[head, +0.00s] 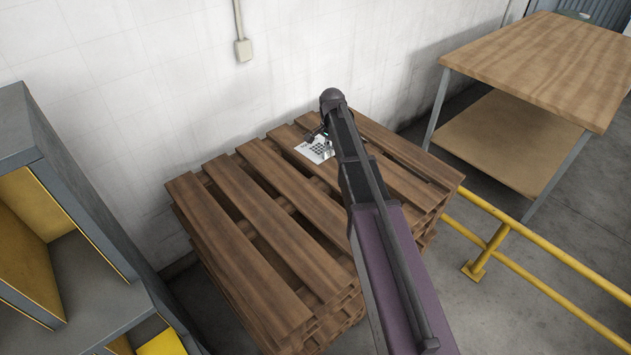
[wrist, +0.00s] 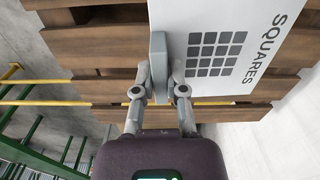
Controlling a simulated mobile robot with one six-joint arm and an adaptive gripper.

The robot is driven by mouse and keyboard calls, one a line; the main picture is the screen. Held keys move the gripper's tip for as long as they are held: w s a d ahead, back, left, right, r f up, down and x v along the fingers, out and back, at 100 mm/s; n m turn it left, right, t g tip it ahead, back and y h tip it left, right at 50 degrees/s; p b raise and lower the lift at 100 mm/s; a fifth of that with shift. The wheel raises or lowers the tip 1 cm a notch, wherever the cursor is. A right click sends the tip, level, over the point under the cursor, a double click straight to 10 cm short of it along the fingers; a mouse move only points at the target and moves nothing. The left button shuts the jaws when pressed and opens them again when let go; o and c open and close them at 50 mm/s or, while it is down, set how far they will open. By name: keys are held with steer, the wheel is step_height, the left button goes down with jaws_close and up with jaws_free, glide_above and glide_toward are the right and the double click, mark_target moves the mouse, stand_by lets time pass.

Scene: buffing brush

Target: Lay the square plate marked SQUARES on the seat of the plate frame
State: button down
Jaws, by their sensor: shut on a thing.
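The white square plate marked SQUARES (wrist: 262,75) fills the upper right of the wrist view, with a grid of grey squares and the word along its right side. A raised grey bar (wrist: 157,45) stands on it toward its left edge. My gripper (wrist: 160,70) is shut on this bar, one finger on each side. In the head view the plate (head: 313,151) is over the pallet stack, partly hidden by my arm. I cannot tell whether it touches the slats. I cannot make out the plate frame in either view.
The wooden pallet stack (head: 262,208) stands against the white wall. A workbench (head: 545,60) is at the upper right, with a yellow rail (head: 545,265) in front.

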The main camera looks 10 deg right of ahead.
steer(key=s+a+f+b, duration=0.2)
steer(key=s+f+b, duration=0.3)
steer(key=s+a+f+b, duration=0.3)
steer(key=s+f+b, duration=0.1)
steer(key=s+f, duration=0.1)
steer(key=s+a+f+b, duration=0.3)
steer(key=s+f+b, duration=0.2)
steer(key=shift+f+b, duration=0.15)
steer(key=shift+b, duration=0.2)
steer(key=b, duration=0.1)
glide_above(328, 198)
steer(key=shift+d+f, duration=0.1)
steer(key=shift+f, duration=0.6)
steer(key=shift+f+b, duration=0.15)
steer(key=shift+b, duration=0.15)
steer(key=shift+f+b, duration=1.65)
steer(key=shift+f, duration=0.1)
steer(key=c, duration=0.7)
jaws_free()
